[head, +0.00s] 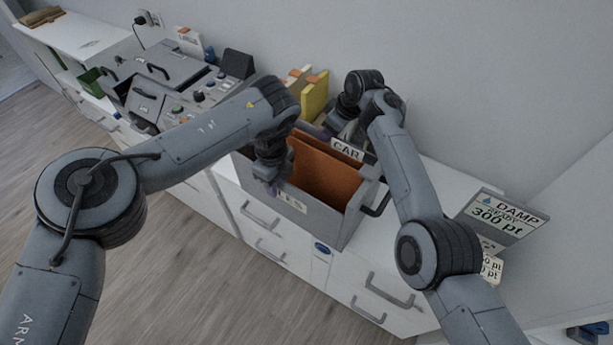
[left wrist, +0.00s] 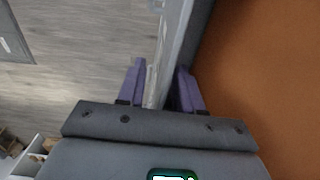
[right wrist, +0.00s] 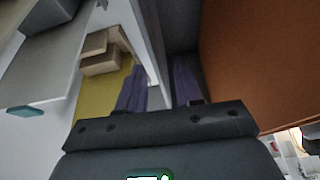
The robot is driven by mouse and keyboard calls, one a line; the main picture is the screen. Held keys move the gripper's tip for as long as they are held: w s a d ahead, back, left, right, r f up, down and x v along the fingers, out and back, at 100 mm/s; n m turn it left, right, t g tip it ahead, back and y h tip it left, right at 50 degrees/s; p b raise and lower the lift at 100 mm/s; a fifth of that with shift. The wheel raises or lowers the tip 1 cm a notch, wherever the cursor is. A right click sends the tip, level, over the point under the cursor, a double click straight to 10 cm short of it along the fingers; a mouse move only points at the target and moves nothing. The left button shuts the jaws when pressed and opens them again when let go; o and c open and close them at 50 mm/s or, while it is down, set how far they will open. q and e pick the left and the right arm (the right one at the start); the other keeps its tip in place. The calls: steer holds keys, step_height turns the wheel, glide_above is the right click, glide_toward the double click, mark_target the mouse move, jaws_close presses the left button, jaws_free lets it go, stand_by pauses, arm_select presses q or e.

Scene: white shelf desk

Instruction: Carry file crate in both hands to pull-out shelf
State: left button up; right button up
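The grey file crate (head: 352,220) has an orange divider or folder (head: 326,172) inside and labels on its walls. It is at the front of the white desk, and its front wall shows over the drawer fronts. My left gripper (head: 272,178) straddles the front wall, with the purple fingers (left wrist: 160,85) close on both sides of it. My right gripper (head: 347,130) straddles the far wall, with its fingers (right wrist: 158,85) close on both sides. Both look shut on the walls. The crate's underside is hidden. I cannot make out a pulled-out shelf.
A grey machine with knobs (head: 190,90) stands left of the crate. Yellow folders (head: 314,97) stand behind it. Drawers with handles (head: 383,288) lie below. The wall closes off the back.

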arm_select(q)
steer(key=shift+f, duration=0.3)
arm_select(e)
steer(key=shift+w+f, duration=0.1)
steer(key=shift+f, duration=0.15)
arm_select(q)
jaws_close()
arm_select(e)
jaws_close()
stand_by(0.8)
arm_select(q)
steer(key=shift+r, duration=0.2)
arm_select(e)
steer(key=shift+r, duration=0.2)
